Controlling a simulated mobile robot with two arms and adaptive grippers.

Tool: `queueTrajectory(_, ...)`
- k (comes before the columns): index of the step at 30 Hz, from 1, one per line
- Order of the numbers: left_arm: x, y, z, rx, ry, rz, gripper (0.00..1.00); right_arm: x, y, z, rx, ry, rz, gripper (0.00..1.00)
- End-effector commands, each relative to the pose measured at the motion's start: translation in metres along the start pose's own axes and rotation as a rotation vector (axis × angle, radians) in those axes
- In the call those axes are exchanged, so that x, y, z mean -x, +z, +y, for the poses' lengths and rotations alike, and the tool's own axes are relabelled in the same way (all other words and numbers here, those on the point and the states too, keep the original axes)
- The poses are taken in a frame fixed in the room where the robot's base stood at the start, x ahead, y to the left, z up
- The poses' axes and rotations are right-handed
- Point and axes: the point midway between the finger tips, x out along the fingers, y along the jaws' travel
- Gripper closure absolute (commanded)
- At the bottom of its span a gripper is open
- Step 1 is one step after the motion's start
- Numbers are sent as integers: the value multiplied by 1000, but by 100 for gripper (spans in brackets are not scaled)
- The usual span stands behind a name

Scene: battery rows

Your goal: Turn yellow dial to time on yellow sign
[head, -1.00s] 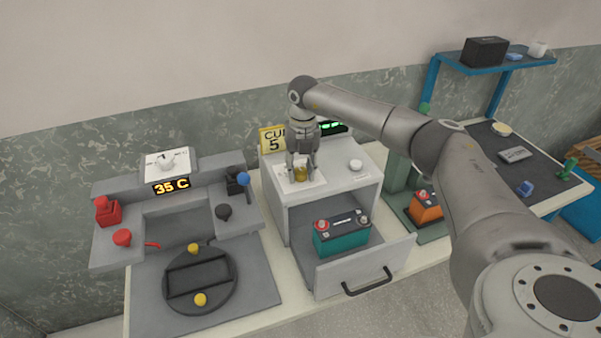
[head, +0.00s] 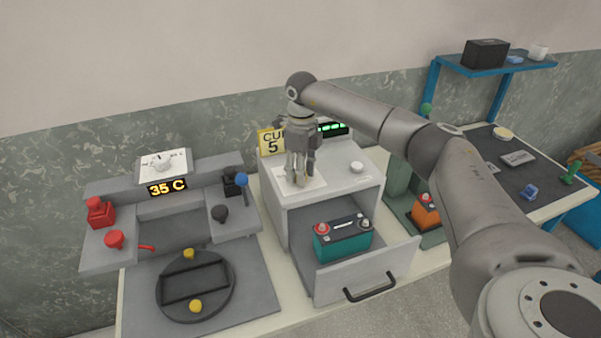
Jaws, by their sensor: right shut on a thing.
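The yellow sign (head: 271,142) stands at the back left of the white cabinet top. It reads "CU", cut off by my arm, and "5" below. My right gripper (head: 298,181) points down at the white dial plate (head: 317,180) on the cabinet top. It is shut on the yellow dial, which its fingers now hide, so I cannot read the dial's setting. The green display (head: 334,128) behind it is partly covered by my gripper and its figures are unreadable. My left gripper is not in view.
A white knob (head: 357,167) sits right of the dial plate. The cabinet's drawer (head: 362,272) is open with a teal battery (head: 343,238) inside. An orange battery (head: 425,210) stands right.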

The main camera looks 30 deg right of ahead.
Motion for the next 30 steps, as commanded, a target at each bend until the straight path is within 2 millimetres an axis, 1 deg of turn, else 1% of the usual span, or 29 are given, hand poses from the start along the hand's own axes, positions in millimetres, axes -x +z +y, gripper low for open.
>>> queueTrajectory(6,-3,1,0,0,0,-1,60,1,1,-1,111,-2,1,89)
queueTrajectory(12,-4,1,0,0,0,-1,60,1,1,-1,165,-2,3,89)
queueTrajectory(27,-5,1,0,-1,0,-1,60,2,1,-1,182,-2,4,89)
queueTrajectory(28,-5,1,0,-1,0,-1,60,2,1,-1,182,-2,4,64)
queueTrajectory(30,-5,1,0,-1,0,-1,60,1,0,-1,182,-2,4,55)
